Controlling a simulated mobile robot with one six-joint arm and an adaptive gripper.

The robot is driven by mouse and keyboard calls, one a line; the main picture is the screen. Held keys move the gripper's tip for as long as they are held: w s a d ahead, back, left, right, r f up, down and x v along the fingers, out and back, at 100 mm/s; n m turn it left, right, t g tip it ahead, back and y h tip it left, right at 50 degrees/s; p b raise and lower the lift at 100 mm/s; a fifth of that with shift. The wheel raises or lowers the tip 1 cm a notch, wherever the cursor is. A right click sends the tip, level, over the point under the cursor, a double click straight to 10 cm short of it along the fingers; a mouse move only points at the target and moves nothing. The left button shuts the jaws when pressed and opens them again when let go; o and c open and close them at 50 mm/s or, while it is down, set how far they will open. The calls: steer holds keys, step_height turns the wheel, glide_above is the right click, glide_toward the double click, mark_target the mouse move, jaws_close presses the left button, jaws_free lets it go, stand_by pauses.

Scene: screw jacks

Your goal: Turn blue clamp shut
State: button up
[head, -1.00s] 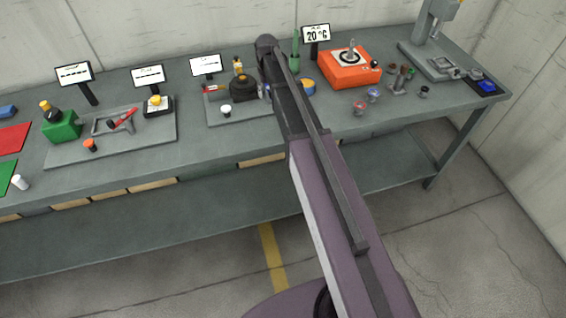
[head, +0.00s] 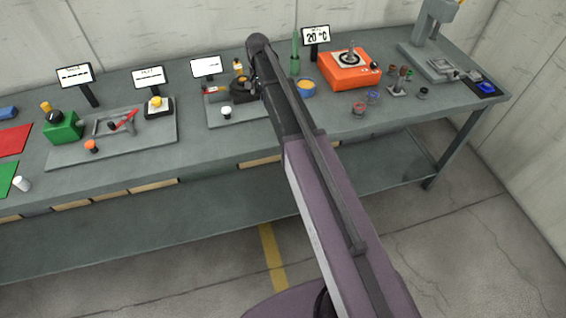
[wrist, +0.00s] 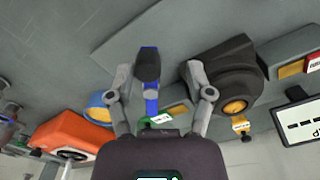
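The blue clamp (wrist: 151,102) shows in the wrist view as an upright blue bar with a dark rounded end (wrist: 148,66). It lies between the two fingers of my gripper (wrist: 158,72), which are spread with gaps on both sides. I see no clear contact. A small green part shows at the clamp's lower end, close to my gripper's body. In the head view my arm hides the clamp and my gripper.
A dark round housing (wrist: 222,70) stands close beside the right finger. A blue-and-yellow round container (head: 306,88) and an orange device (head: 349,72) stand on the other side. Sign stands line the back.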

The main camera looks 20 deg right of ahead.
steer(key=shift+r+p, duration=6.2)
steer(key=shift+r, duration=0.4)
steer(key=s+f+n+b, duration=0.3)
steer(key=s+f+b, duration=0.7)
steer(key=s, duration=0.4)
steer(key=s+f+n+b, duration=0.3)
steer(key=s+f+b, duration=0.8)
steer(key=s, duration=0.3)
steer(key=shift+s+f, duration=0.15)
steer(key=shift+s, duration=0.2)
steer(key=shift+d, duration=0.1)
